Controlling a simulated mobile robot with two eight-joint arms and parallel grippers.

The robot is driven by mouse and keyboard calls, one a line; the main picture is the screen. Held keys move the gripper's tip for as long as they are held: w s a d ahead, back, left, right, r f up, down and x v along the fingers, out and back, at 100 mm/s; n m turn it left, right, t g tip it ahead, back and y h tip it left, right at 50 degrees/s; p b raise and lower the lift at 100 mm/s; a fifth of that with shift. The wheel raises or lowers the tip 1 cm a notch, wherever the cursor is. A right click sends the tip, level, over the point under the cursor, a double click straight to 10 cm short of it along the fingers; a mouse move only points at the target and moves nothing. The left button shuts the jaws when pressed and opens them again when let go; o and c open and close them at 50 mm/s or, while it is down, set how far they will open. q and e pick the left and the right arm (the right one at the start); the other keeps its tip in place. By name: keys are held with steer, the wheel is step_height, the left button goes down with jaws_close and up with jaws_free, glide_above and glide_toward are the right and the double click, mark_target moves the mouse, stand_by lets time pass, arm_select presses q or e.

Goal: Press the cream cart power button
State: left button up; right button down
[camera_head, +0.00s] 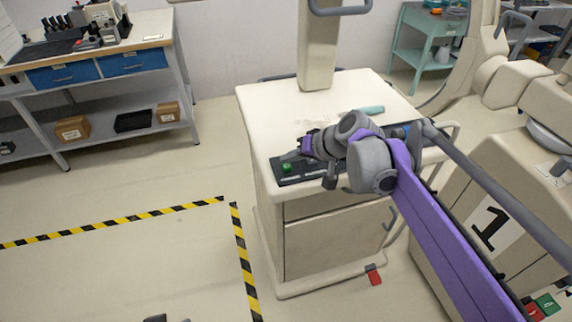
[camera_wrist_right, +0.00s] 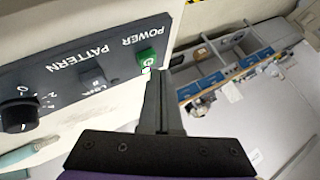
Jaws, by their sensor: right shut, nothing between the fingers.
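The cream cart (camera_head: 262,104) stands in the middle of the head view, with a dark control panel (camera_head: 318,168) along its near top edge. The green power button (camera_head: 287,168) is at the panel's left end. In the right wrist view the green button (camera_wrist_right: 146,57) sits beside the word POWER. My right gripper (camera_head: 289,156) is shut and empty, with its tips close to the button. In the wrist view the shut fingers (camera_wrist_right: 157,73) end right by the button's edge; I cannot tell whether they touch it.
The panel also carries a black knob (camera_wrist_right: 17,115) and a PATTERN switch (camera_wrist_right: 92,75). A teal-handled object (camera_head: 368,110) lies on the cart top. A second cream machine marked 1 (camera_head: 490,228) stands at the right. A workbench (camera_head: 160,30) is at the back left.

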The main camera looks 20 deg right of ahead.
mark_target(290, 168)
steer(key=shift+f, duration=0.1)
steer(key=shift+f, duration=0.55)
stand_by(0.3)
steer(key=shift+r+p, duration=0.45)
steer(key=shift+r, duration=0.25)
step_height(290, 168, up, 6)
steer(key=p, duration=0.4)
steer(key=shift+p, duration=0.35)
steer(key=shift+s, duration=0.1)
